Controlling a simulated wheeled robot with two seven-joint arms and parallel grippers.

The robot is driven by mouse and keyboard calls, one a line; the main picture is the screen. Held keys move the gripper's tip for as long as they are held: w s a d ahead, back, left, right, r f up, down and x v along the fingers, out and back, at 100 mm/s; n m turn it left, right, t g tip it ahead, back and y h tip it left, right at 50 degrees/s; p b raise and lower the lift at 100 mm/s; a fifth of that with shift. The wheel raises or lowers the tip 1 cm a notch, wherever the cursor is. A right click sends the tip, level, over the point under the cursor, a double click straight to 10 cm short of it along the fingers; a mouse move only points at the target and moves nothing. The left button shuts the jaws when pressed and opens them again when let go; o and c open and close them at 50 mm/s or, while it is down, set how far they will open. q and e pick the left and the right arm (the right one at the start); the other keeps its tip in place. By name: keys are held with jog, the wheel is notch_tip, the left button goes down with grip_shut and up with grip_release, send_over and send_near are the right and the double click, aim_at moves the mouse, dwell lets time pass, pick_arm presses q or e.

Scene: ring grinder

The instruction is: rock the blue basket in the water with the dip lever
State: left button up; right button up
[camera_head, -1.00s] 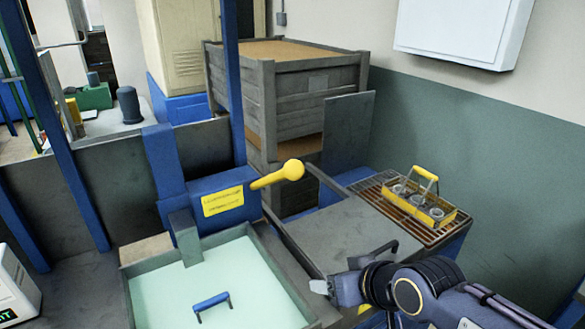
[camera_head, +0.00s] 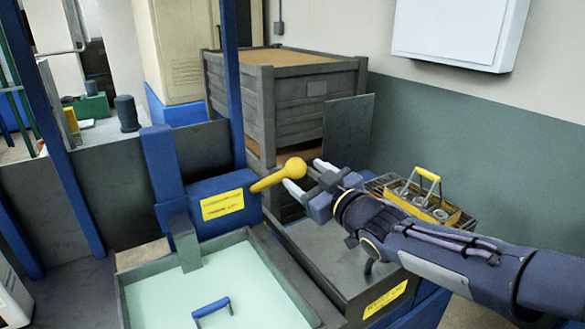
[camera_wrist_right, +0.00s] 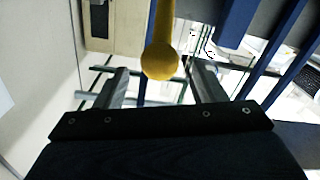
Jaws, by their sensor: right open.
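The dip lever (camera_head: 278,174) is yellow with a round knob and sticks out to the right from a blue housing (camera_head: 207,201) with a yellow label. My right gripper (camera_head: 304,176) is open, its two fingertips close to the knob. In the right wrist view the knob (camera_wrist_right: 160,62) shows between the two fingers (camera_wrist_right: 160,85), with gaps on both sides. The blue basket shows only as its blue handle (camera_head: 211,307) above the pale water (camera_head: 245,280) in the grey tank; its body is hidden. My left gripper is not in view.
A yellow basket (camera_head: 452,214) with several rings stands on a rack behind my right arm. A large grey wooden crate (camera_head: 300,105) stands behind the lever. A grey upright plate (camera_head: 347,125) is near the gripper.

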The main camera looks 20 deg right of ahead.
jog(key=w, duration=0.4)
jog(key=w+a, duration=0.1)
jog(key=w, duration=0.1)
jog(key=shift+p, duration=0.3)
jog(key=shift+c, duration=0.4)
jog(key=shift+f, duration=0.1)
jog(key=c, duration=1.3)
jog(key=s+f+t+b, duration=0.1)
jog(key=f+b, duration=0.2)
jog(key=b, duration=0.4)
jog(key=s+f+t+b, duration=0.1)
jog(key=s+f+b, duration=0.1)
jog(key=b, duration=0.6)
jog(key=s+f+t+b, duration=0.2)
jog(key=f+b, duration=0.3)
jog(key=b, duration=0.2)
jog(key=shift+s+d+y, duration=0.15)
jog(key=shift+d+y, duration=0.15)
jog(key=shift+d, duration=0.1)
jog(key=o, duration=1.4)
jog(key=shift+r, duration=0.15)
